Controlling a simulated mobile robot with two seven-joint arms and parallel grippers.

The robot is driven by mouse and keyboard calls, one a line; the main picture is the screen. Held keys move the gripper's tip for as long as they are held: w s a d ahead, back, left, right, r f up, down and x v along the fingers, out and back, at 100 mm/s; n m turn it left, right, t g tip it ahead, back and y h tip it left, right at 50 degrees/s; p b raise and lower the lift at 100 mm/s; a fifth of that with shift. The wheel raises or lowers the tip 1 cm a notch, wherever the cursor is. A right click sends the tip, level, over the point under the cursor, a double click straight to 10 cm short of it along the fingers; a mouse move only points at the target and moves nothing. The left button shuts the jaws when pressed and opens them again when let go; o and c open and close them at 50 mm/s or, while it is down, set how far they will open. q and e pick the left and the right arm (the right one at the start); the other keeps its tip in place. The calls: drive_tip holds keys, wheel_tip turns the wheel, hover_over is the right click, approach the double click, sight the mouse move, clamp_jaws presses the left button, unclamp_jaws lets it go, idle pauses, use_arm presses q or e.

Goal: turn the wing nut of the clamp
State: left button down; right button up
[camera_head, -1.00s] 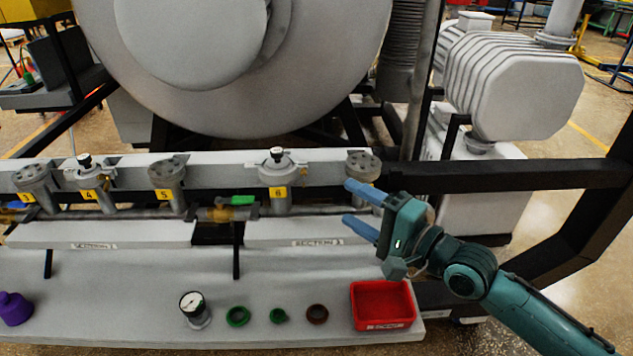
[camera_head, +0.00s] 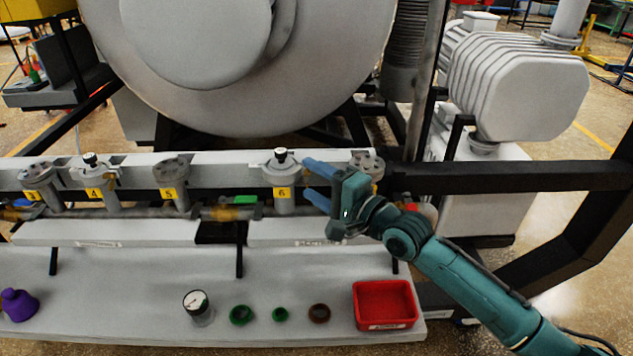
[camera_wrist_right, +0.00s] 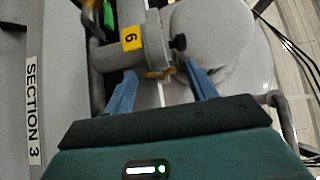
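The clamp (camera_head: 281,162) sits round the top of the port labelled 6 on the grey manifold, with a black knob on top. Its brass wing nut (camera_wrist_right: 158,74) shows in the right wrist view, between and just beyond my fingertips. In the head view the nut is hard to make out beside the fingers. My right gripper (camera_head: 306,178) is open, its two blue fingers pointing left at the clamp's right side. The fingers (camera_wrist_right: 160,82) look apart from the nut, with nothing held. My left gripper is not in view.
A capped port (camera_head: 366,164) stands just right, behind my right gripper. A green-handled valve (camera_head: 240,200) is left of port 6. A black frame bar (camera_head: 510,177) runs right.

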drive_tip(key=c, duration=0.9)
use_arm(q)
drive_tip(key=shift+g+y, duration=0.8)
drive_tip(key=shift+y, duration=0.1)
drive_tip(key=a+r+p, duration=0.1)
drive_tip(key=p, duration=0.4)
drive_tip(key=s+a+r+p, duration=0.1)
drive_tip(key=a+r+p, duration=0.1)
drive_tip(key=p, duration=0.4)
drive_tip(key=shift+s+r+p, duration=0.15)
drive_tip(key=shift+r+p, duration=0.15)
use_arm(e)
drive_tip(key=shift+o, duration=0.2)
drive_tip(key=n+g+h, duration=0.2)
drive_tip(key=n+h, duration=0.1)
drive_tip(key=shift+a+r+h, duration=0.1)
drive_tip(key=shift+r+h, duration=0.2)
drive_tip(key=shift+r, duration=0.1)
drive_tip(key=o, duration=1)
